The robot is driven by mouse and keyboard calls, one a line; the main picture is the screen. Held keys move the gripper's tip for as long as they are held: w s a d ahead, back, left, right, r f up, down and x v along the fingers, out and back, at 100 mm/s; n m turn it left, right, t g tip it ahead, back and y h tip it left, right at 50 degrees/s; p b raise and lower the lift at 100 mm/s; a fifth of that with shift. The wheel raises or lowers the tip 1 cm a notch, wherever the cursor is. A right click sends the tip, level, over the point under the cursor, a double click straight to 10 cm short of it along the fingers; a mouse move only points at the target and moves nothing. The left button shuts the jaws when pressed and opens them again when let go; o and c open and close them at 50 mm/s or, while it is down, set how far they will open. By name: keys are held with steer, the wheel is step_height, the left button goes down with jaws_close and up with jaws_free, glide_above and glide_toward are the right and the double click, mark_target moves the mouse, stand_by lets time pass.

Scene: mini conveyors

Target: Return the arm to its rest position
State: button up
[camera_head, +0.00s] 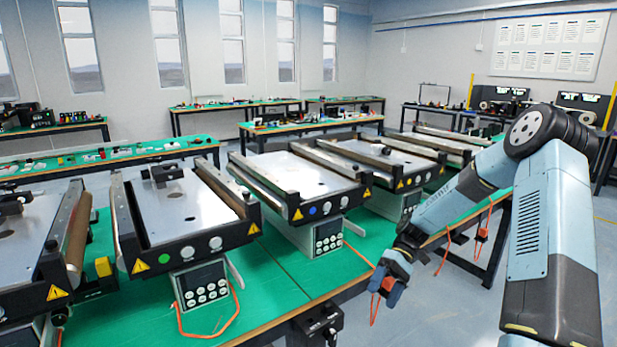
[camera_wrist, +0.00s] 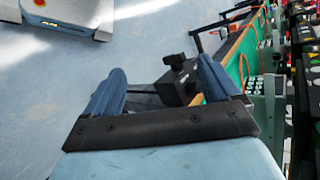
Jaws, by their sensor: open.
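My arm (camera_head: 545,220) is blue-grey with black joints. It rises at the right of the head view, bends at a high elbow and slopes down to the left. My gripper (camera_head: 386,284) hangs in front of the green bench's front edge, pointing down. In the wrist view its two blue fingers stand apart (camera_wrist: 160,76) with nothing held between them. Floor and a black box (camera_wrist: 176,88) show beyond the fingers, and I cannot tell the exact gap to the box.
Mini conveyors (camera_head: 185,208) with black frames and control panels stand on a green bench (camera_head: 275,265). Orange cables (camera_head: 236,318) loop near its front edge, one close behind my gripper. Open floor (camera_head: 440,310) lies between the bench and my arm. More benches stand behind.

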steer(key=s+r+m+t+h, duration=0.1)
steer(key=s+r+t+h, duration=0.15)
steer(key=r, duration=0.45)
steer(key=s+d+r+m+t+h, duration=0.1)
steer(key=s+r+t+h, duration=0.1)
steer(key=s+r, duration=0.35)
steer(key=s+r+m+t+h, duration=0.1)
steer(key=r+t+h, duration=0.1)
steer(key=r, duration=0.7)
steer(key=s+d+r+m+t, duration=0.1)
steer(key=s+r+m+t, duration=0.1)
steer(key=s+r+t, duration=0.5)
steer(key=shift+s+d+r, duration=0.25)
steer(key=shift+s+r, duration=1.9)
steer(key=shift+s, duration=2.15)
steer(key=shift+t+h, duration=0.25)
